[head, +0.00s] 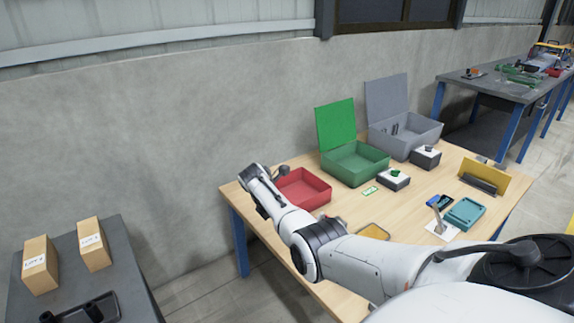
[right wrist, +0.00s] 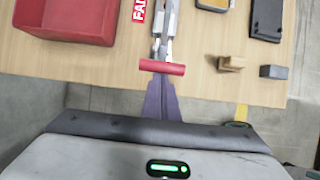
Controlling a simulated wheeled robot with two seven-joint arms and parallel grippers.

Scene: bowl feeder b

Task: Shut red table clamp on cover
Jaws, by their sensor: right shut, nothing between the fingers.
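The table clamp shows in the right wrist view as metal links (right wrist: 163,30) with a red crossbar handle (right wrist: 162,67), near the table's front edge. My right gripper (right wrist: 162,84) is shut and empty, with its fingertips right at the red handle's near side; I cannot tell whether they touch it. In the head view my own arm covers the clamp's area, and I cannot make out the fingers there. I cannot pick out the cover for certain. My left gripper is not in view.
A red bin (head: 318,202) stands left of the clamp, beside a red label (right wrist: 139,10). A yellow-rimmed tray (head: 374,231), a wooden block (right wrist: 231,63) and a grey block (right wrist: 272,72) lie to its right. Green (head: 352,172) and grey (head: 415,141) open boxes stand farther back.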

